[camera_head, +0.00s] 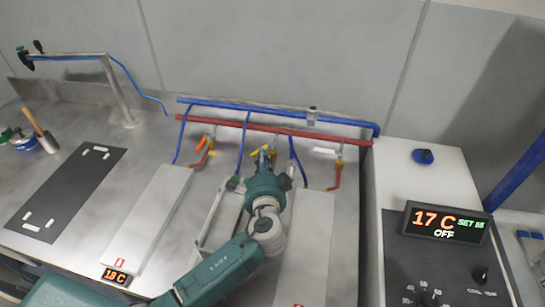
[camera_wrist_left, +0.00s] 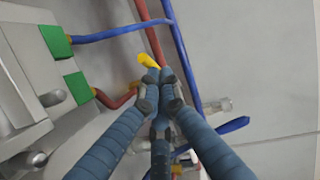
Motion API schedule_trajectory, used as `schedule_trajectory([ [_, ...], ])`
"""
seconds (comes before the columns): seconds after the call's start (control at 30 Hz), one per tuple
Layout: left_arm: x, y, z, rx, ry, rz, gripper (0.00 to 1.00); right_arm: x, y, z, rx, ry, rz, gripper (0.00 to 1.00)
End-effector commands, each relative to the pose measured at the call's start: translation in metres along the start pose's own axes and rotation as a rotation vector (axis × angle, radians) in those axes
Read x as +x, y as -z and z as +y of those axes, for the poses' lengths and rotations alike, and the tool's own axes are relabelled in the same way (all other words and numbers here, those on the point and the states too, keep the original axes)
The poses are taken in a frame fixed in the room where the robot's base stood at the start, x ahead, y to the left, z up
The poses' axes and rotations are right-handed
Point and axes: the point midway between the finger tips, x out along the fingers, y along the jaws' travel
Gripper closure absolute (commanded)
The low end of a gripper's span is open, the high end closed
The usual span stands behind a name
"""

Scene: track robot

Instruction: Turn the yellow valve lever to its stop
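The yellow valve lever (camera_head: 255,152) shows at the pipes on the back of the bench, just beyond my left gripper (camera_head: 263,160), which partly covers it. In the left wrist view the yellow lever (camera_wrist_left: 148,60) sticks out just past the fingertips of my left gripper (camera_wrist_left: 160,88). The blue fingers are drawn close together, with no object visible between them. I cannot tell whether a fingertip touches the lever. The valve body under the lever is mostly hidden by the fingers. My right gripper is not in view.
A blue pipe (camera_head: 232,105) and a red pipe (camera_head: 240,127) run along the wall, with hoses dropping from them. An orange lever (camera_head: 201,143) is left of my gripper. Pale panels (camera_head: 150,215) lie on the bench. A console with a display (camera_head: 447,223) stands at the right.

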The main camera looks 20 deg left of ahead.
Motion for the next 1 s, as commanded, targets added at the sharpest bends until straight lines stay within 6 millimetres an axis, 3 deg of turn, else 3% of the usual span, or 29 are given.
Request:
schedule_trajectory([
  [0.4, 0.008, -0.015, -0.002, -0.001, 0.0, -0.002, 1.0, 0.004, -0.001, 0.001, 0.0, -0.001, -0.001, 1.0],
  [1.0, 0.01, -0.016, -0.003, 0.0, 0.0, -0.002, 1.0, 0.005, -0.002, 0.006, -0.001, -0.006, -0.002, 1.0],
])
